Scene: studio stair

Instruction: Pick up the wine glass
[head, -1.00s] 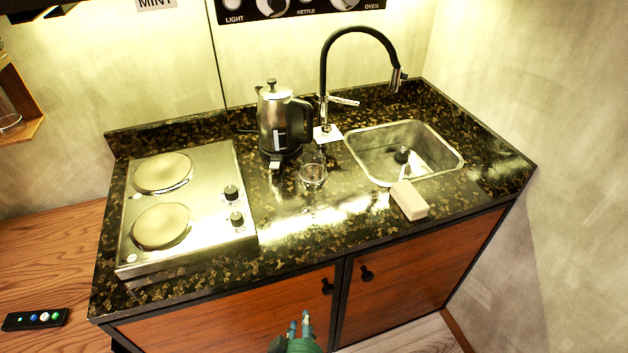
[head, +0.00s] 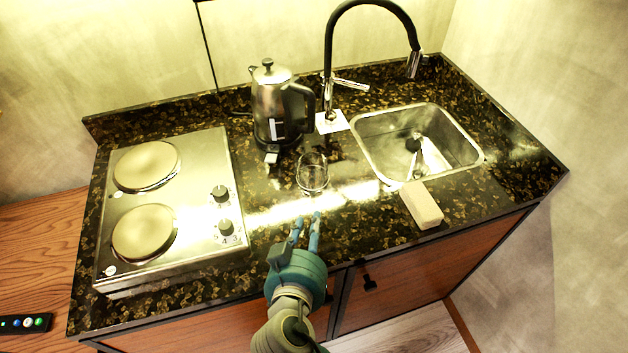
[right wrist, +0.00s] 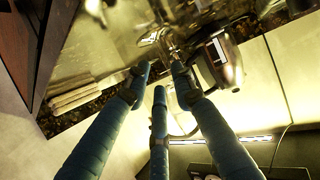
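The wine glass (head: 312,178) is clear and stands on the dark speckled counter, in front of the kettle and left of the sink. My right gripper (head: 306,222) reaches in over the counter's front edge. Its fingers are apart and empty, with the tips a little short of the glass in the head view. In the right wrist view the right gripper's (right wrist: 160,80) blue fingers are spread, and the glass is hard to make out among reflections beyond them. My left gripper is not in view.
A steel kettle (head: 272,108) stands close behind the glass. A two-plate hob (head: 185,255) is to the left. The sink (head: 470,160) with its black tap (head: 328,60) and a pale block (head: 421,205) are to the right. A remote (head: 22,324) lies at the lower left.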

